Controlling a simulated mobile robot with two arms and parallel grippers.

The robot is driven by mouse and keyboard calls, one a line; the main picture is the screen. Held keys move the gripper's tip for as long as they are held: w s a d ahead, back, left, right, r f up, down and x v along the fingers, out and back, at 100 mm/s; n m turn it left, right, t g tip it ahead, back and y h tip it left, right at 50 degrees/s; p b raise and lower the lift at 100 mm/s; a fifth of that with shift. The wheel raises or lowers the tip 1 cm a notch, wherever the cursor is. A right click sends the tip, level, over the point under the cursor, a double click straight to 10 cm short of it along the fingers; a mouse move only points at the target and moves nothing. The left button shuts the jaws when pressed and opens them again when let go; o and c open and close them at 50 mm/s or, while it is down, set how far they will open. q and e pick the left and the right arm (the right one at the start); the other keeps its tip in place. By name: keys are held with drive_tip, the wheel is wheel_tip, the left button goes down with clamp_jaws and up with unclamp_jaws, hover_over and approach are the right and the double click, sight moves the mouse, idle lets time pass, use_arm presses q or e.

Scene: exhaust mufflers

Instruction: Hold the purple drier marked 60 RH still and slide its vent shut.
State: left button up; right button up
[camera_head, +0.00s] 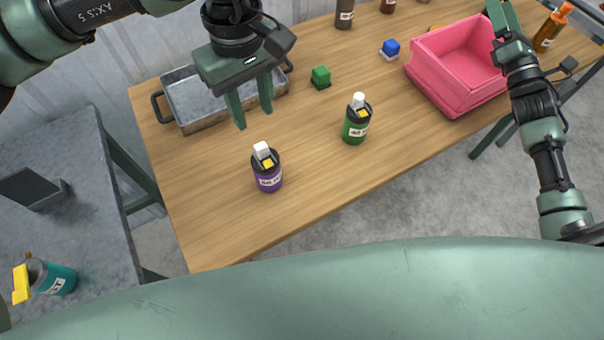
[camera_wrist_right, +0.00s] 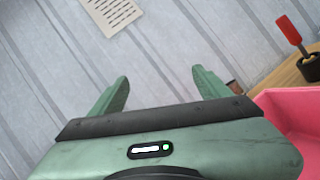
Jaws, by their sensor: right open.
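The purple drier (camera_head: 268,181) stands upright on the wooden table, near its front edge. It has a black top with a white piece (camera_head: 261,150) and a small yellow piece (camera_head: 268,163). Its white label is too small to read surely, and I cannot tell how far its vent is open. My left gripper (camera_head: 254,117) is open and empty, above the table behind the drier, fingers pointing down and apart from it. My right gripper (camera_head: 503,16) is open and empty far off at the right, beyond the pink bin; its spread fingers show in the right wrist view (camera_wrist_right: 158,88).
A similar green drier (camera_head: 355,126) stands right of the purple one. The front-middle tabletop is clear.

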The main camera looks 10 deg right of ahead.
drive_tip(key=a+f+n+y, duration=0.1)
drive_tip(key=a+n+y, duration=0.6)
drive_tip(key=a, duration=0.4)
drive_tip(key=n+g+y, duration=1.3)
drive_tip(key=n, duration=0.5)
hover_over(280, 173)
drive_tip(key=w+d, duration=0.2)
drive_tip(key=d, duration=1)
wheel_tip(280, 173, down, 8)
drive_tip(key=f, duration=0.1)
drive_tip(key=s+a+f+m+h, duration=0.1)
drive_tip(key=a+f, duration=0.1)
drive_tip(key=f, duration=0.1)
drive_tip(key=s+a+f+m+g+h, duration=0.1)
drive_tip(key=a+f+m, duration=0.1)
drive_tip(key=a+f, duration=0.1)
drive_tip(key=s+a+f+m+h, duration=0.1)
drive_tip(key=a+f+m, duration=0.1)
drive_tip(key=f, duration=0.2)
drive_tip(key=shift+s+a+f+g, duration=0.25)
drive_tip(key=shift+a+f+g, duration=0.05)
drive_tip(key=shift+a+f+m, duration=0.15)
drive_tip(key=shift+a+m, duration=0.15)
drive_tip(key=shift+a, duration=0.05)
drive_tip(key=shift+x, duration=3.6)
drive_tip(key=shift+w+f, duration=0.1)
drive_tip(key=shift+f, duration=0.05)
drive_tip(key=c, duration=1.6)
drive_tip(key=shift+o, duration=0.2)
